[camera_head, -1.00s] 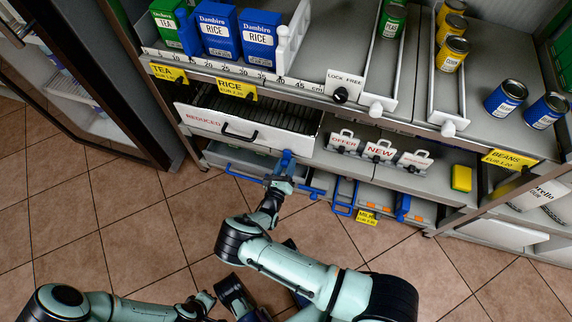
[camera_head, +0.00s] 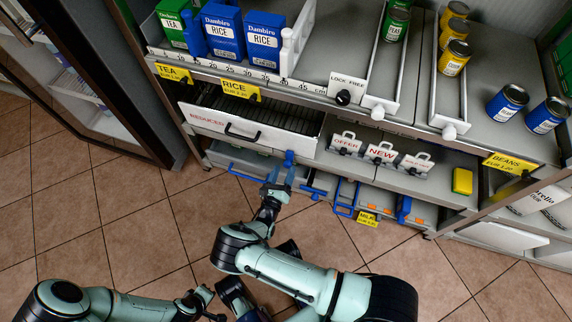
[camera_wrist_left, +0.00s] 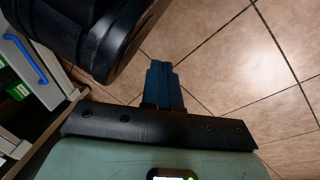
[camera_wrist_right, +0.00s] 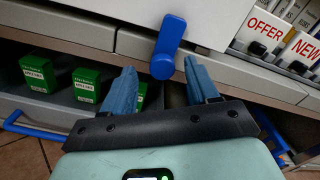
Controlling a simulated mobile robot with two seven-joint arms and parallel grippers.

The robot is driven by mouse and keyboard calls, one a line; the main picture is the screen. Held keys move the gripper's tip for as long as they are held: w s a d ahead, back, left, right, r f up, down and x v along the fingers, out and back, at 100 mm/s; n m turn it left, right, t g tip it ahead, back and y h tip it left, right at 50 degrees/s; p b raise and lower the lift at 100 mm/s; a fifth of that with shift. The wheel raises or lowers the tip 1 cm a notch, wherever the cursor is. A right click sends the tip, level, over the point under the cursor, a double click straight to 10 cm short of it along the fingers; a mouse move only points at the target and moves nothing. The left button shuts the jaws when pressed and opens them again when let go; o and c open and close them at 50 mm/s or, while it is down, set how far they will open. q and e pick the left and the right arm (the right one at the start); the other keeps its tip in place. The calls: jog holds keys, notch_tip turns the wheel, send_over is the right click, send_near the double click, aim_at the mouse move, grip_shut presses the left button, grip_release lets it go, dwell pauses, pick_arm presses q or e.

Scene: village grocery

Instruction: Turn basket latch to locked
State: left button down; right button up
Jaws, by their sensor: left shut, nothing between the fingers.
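The blue latch (camera_wrist_right: 168,48) shows in the right wrist view at the lower edge of the white drawer front. Its arm leans up to the right from a round lower end. It also shows in the head view (camera_head: 289,157), below the drawer labelled REDUCED (camera_head: 250,130). My right gripper (camera_wrist_right: 162,76) is open, with its two blue fingers spread either side below the latch and nothing between them. In the head view my right gripper (camera_head: 281,172) is just under the latch; contact cannot be told. My left gripper (camera_wrist_left: 160,72) is shut and empty above the tiled floor.
Green boxes (camera_wrist_right: 38,74) stand in the lower compartment behind my right fingers. White OFFER and NEW tags (camera_head: 380,152) stand right of the drawer. Blue handles (camera_head: 345,197) stick out along the lower shelf. The tiled floor (camera_head: 120,225) is clear at left.

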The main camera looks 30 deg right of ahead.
pick_arm(q)
jog(key=shift+t, duration=0.5)
jog(key=w+r, duration=0.1)
jog(key=w+r+p, duration=0.1)
jog(key=w, duration=0.1)
jog(key=shift+d+r, duration=0.25)
jog(key=shift+r, duration=0.15)
pick_arm(e)
jog(key=v, duration=0.9)
jog(key=shift+s+a, duration=0.2)
jog(key=shift+a, duration=0.1)
